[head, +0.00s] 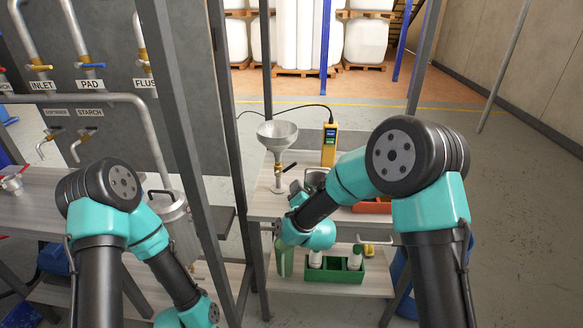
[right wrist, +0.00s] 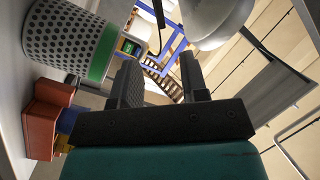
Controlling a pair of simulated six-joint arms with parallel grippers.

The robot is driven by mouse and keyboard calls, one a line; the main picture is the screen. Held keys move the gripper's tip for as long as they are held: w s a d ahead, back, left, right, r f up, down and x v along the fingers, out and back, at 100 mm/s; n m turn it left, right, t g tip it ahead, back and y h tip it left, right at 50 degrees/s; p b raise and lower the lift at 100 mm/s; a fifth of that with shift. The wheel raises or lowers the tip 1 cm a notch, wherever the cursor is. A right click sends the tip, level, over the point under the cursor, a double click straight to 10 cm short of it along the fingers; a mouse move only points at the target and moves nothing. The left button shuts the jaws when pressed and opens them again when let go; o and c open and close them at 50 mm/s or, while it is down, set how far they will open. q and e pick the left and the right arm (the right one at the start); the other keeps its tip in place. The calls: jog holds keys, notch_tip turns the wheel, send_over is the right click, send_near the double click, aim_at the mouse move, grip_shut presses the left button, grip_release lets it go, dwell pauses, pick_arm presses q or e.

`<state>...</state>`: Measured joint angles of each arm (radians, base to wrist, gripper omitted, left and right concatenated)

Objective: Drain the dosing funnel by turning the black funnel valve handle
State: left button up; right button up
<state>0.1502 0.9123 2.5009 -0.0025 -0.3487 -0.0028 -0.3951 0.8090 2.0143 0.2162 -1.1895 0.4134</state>
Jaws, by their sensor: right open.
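The metal dosing funnel (head: 277,131) stands upright on a stand on the bench in the head view. Below its bowl is a brass valve with a black handle (head: 290,167) sticking out to the right and slightly up. What looks like the funnel's metal bowl (right wrist: 212,15) fills the top of the right wrist view. I cannot make out the handle there. My right gripper (right wrist: 163,80) is open, with nothing between its fingers. In the head view its wrist is just below and right of the valve, and its fingertips are hidden. My left gripper is out of frame.
A yellow device (head: 329,145) with a cable stands behind the valve. A perforated cup with a green band (right wrist: 65,45) and an orange bin (right wrist: 45,120) are close to my right gripper. A dark frame post (head: 228,130) stands left of the funnel. A green crate (head: 335,270) with bottles is below.

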aim_at(292, 167)
jog(key=x, duration=1.3)
jog(key=shift+w, duration=0.4)
jog(key=shift+c, duration=0.4)
grip_shut()
